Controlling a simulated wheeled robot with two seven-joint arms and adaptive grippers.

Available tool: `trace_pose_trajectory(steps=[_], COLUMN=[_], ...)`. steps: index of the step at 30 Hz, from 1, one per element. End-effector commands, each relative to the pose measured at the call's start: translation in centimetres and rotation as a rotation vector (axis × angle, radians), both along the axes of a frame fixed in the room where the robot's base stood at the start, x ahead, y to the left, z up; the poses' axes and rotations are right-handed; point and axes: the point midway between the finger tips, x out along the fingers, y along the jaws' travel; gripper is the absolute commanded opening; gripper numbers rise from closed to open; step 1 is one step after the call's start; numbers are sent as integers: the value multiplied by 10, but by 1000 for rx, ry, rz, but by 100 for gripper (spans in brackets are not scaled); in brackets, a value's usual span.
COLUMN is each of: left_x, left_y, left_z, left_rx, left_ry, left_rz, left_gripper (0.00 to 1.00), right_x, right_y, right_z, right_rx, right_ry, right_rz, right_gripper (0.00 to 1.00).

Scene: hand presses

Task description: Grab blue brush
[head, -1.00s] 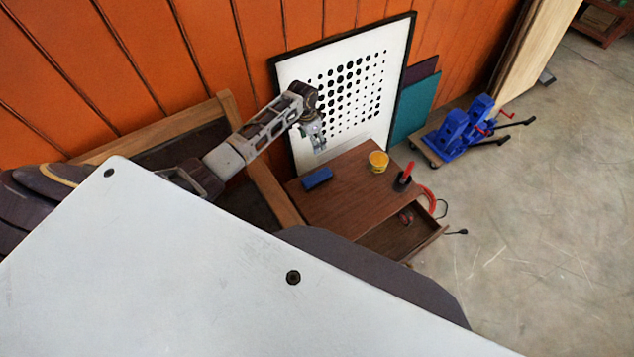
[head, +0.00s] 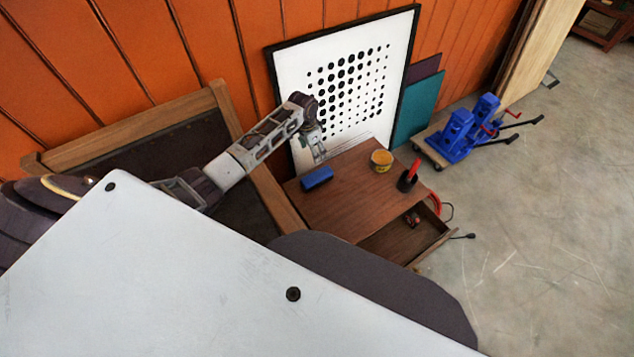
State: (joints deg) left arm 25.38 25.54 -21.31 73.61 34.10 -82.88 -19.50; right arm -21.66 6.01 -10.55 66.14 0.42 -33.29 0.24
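A small blue brush (head: 317,178) lies on the left part of a brown wooden cabinet top (head: 345,210). My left gripper (head: 319,154) hangs just above and behind the brush, with its fingers pointing down. It looks apart from the brush and seems to hold nothing. The fingers are too small to tell how wide they stand. My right gripper is not in view.
A yellow tub (head: 381,160) and a dark cup with a red handle (head: 409,176) stand on the cabinet's right side. An open drawer (head: 405,238) juts out in front. A dotted white panel (head: 345,75) leans behind. Blue presses (head: 470,128) sit at right.

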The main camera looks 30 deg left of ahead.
Motion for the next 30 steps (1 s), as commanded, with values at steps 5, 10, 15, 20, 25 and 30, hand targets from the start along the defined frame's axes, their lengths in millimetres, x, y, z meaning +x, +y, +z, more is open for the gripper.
trace_pose_trajectory(steps=[5, 10, 15, 20, 25, 30], left_x=[0, 0, 0, 0, 0, 0], left_y=[0, 0, 0, 0, 0, 0], left_z=[-19, -33, -45, -52, -53, -52], left_rx=[0, 0, 0, 0, 0, 0], left_ry=[0, 0, 0, 0, 0, 0], left_rz=[0, 0, 0, 0, 0, 0], left_gripper=[71, 71, 71, 71, 71, 71], right_x=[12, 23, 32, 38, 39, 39], right_y=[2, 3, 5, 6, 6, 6], right_z=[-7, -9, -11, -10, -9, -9], right_rx=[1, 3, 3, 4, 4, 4], right_ry=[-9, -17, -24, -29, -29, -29], right_rz=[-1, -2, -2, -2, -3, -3], right_gripper=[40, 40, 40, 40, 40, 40])
